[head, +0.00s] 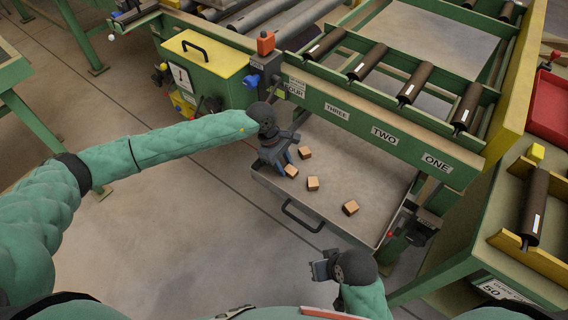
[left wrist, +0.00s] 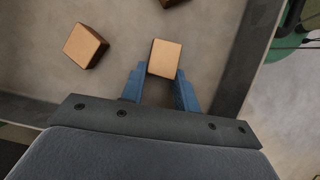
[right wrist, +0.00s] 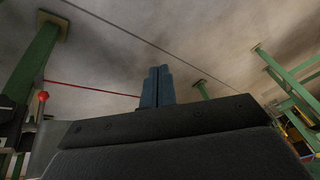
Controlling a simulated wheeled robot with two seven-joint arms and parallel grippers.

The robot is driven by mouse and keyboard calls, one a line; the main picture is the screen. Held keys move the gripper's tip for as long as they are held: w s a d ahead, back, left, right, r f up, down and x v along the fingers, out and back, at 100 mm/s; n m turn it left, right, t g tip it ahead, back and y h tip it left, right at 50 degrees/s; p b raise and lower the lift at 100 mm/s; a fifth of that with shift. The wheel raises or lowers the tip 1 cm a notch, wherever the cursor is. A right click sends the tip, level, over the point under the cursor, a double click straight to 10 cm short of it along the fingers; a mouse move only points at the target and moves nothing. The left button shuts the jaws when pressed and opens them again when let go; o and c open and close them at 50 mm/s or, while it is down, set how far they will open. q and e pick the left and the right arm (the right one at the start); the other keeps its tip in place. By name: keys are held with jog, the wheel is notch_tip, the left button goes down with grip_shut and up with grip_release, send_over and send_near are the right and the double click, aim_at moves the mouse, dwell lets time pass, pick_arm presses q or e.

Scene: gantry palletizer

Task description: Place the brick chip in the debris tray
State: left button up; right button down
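The debris tray (head: 270,188) is a shallow grey drawer with a dark front handle, below the green frame. Several small tan-brown brick chips lie in it, including one at the right (head: 350,207), one in the middle (head: 313,184) and one at the back (head: 305,152). My left gripper (head: 284,166) reaches down into the tray's left part. In the left wrist view its blue fingers (left wrist: 160,88) are apart, with one brick chip (left wrist: 165,58) at and just beyond their tips. Contact is unclear. My right gripper (head: 318,268) is outside the tray, its fingers (right wrist: 157,86) together and empty.
The green beam (head: 370,130) with labels ONE to FOUR runs above the tray's back edge. A yellow-topped green box (head: 205,60) stands left of it. Black rollers (head: 415,84) lie behind, and a red bin (head: 550,105) is at the far right. The floor in front is clear.

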pick_arm(q)
jog(key=o, duration=0.4)
jog(key=shift+c, duration=0.2)
pick_arm(e)
jog(key=shift+a, duration=0.1)
pick_arm(q)
jog(key=shift+r, duration=0.1)
jog(key=shift+a+r, duration=0.1)
jog(key=b+v, duration=0.2)
jog(key=v, duration=0.9)
jog(key=shift+r, duration=0.4)
pick_arm(e)
jog(key=a+f, duration=0.1)
jog(key=f, duration=0.1)
jog(key=a, duration=0.1)
jog(key=shift+w+a+f+t+y, duration=0.3)
jog(key=shift+a+f+y, duration=0.05)
jog(key=shift+f+y, duration=0.05)
pick_arm(q)
jog(key=shift+a, duration=0.1)
pick_arm(e)
jog(key=shift+w+d, duration=0.1)
jog(key=shift+w, duration=0.05)
